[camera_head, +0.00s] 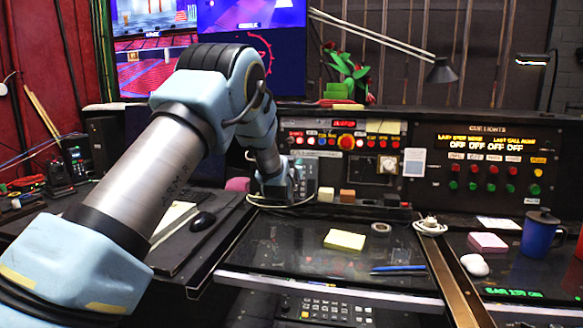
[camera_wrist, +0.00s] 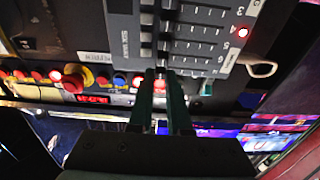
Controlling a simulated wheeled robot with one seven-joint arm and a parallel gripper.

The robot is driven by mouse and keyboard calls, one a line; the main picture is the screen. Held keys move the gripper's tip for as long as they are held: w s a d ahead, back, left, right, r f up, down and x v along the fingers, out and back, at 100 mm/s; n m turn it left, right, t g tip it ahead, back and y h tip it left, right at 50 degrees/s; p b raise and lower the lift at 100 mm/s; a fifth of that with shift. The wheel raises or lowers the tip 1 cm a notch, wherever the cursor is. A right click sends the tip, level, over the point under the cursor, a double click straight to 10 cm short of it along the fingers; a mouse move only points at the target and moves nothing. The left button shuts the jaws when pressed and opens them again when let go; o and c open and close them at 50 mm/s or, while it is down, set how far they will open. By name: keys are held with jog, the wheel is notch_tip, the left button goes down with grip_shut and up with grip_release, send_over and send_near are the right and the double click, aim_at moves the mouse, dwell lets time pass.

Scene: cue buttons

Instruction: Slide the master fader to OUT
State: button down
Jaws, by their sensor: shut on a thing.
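The grey fader panel (camera_wrist: 205,35) fills the upper middle of the wrist view, with slider slots, several small caps and rows of keys. In the head view a part of it (camera_head: 308,178) shows just right of my wrist. My gripper (camera_wrist: 160,76) has its two green fingers at the panel's edge, close together and shut on the master fader's cap. The cap is mostly hidden between the fingers. The OUT mark cannot be read in either view. In the head view my arm hides the fingers.
A row of lit buttons and a red mushroom button (camera_head: 346,142) lies on the console face nearby. A white cable (camera_wrist: 262,68) loops beside the panel. The cue lights panel (camera_head: 487,165) is at right.

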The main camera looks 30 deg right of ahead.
jog(key=shift+s+d, duration=0.15)
jog(key=c, duration=0.8)
grip_release()
jog(key=shift+c, duration=0.2)
jog(key=b+v, duration=0.3)
jog(key=v, duration=0.7)
jog(key=shift+s+a+b, duration=0.3)
jog(key=shift+b, duration=0.1)
